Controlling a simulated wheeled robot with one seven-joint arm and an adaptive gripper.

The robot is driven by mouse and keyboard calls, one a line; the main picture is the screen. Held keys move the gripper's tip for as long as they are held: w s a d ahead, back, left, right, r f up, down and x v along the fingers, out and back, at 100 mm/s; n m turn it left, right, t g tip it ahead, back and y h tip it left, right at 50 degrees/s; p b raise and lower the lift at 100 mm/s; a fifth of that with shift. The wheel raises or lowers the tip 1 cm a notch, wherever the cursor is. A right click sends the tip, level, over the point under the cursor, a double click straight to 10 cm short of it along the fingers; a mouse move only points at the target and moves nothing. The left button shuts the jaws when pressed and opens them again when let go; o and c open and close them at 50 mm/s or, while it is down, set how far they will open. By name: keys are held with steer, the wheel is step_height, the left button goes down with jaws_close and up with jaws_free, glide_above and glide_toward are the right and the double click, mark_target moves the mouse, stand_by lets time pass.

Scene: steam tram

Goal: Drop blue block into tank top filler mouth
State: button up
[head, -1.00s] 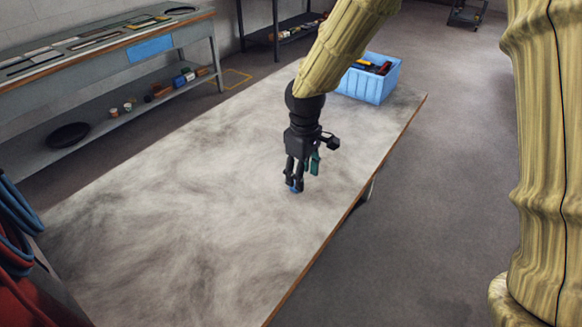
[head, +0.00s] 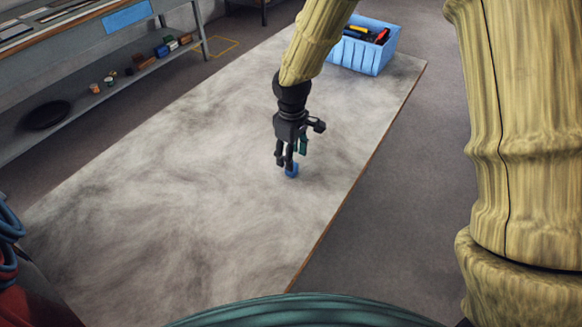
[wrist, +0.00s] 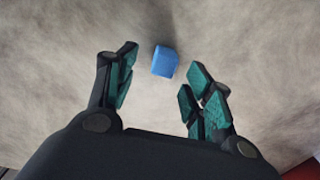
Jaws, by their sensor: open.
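The small blue block (head: 291,170) lies on the grey-white mottled tabletop (head: 170,190). In the wrist view the blue block (wrist: 165,61) sits between and a little beyond the teal-padded fingertips. My gripper (head: 288,163) is open and empty, pointing down right at the block; it also shows in the wrist view (wrist: 160,78). A gap shows between each finger and the block. At the bottom of the head view is a curved teal rim (head: 300,312), mostly cut off; I cannot tell whether it belongs to a tank. No filler mouth is clearly visible.
A blue crate (head: 352,55) with tools stands at the table's far end. A shelved bench (head: 100,75) is along the left. Blue hoses (head: 8,235) and a red object (head: 35,300) are at lower left. Most of the tabletop is clear.

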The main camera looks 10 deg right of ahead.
steer(key=shift+s+f+p, duration=0.4)
steer(key=shift+s, duration=0.1)
steer(key=f, duration=0.3)
steer(key=shift+w+p, duration=0.3)
steer(key=shift+p, duration=0.05)
steer(key=shift+s+f, duration=0.15)
steer(key=shift+f, duration=0.1)
steer(key=shift+c, duration=0.4)
jaws_close()
